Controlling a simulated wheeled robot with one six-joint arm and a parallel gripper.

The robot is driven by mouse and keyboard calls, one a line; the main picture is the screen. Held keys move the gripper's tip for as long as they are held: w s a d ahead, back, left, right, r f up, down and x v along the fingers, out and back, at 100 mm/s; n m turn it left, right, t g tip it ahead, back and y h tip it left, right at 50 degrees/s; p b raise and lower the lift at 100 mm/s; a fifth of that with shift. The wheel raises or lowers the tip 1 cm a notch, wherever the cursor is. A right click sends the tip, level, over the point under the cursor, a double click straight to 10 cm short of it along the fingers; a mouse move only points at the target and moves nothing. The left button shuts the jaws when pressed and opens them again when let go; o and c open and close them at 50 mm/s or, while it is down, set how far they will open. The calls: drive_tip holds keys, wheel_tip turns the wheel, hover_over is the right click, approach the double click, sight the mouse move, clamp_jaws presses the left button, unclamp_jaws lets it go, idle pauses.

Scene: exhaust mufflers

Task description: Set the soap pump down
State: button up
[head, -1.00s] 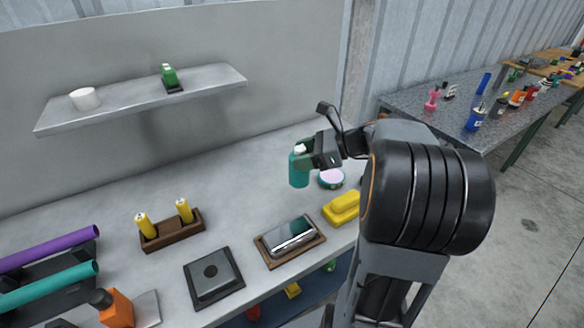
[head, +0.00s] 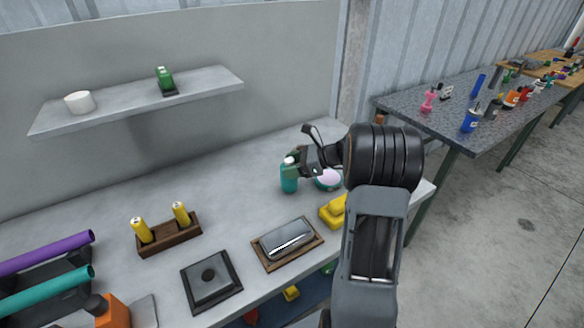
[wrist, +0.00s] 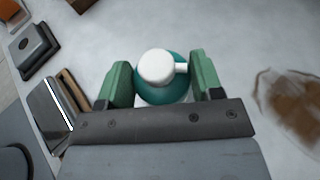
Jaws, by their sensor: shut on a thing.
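The soap pump (head: 289,178) is a teal bottle with a white pump head. In the head view it is upright at the grey bench top, right of centre; I cannot tell for sure whether its base touches the bench. My gripper (head: 294,165) is shut on it from the right side. In the wrist view the soap pump (wrist: 160,72) is seen from above, between the two green fingers of my gripper (wrist: 161,84). Its nozzle points right.
A round pink-topped tin (head: 327,179) is just right of the soap pump. A yellow block (head: 333,212), a framed silver item (head: 287,243) and a wooden holder with yellow cylinders (head: 170,234) are nearer. The bench (head: 225,185) left of the pump is clear.

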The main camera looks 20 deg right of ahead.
drive_tip(key=shift+f, duration=0.35)
drive_tip(key=shift+f, duration=0.15)
drive_tip(key=o, duration=1)
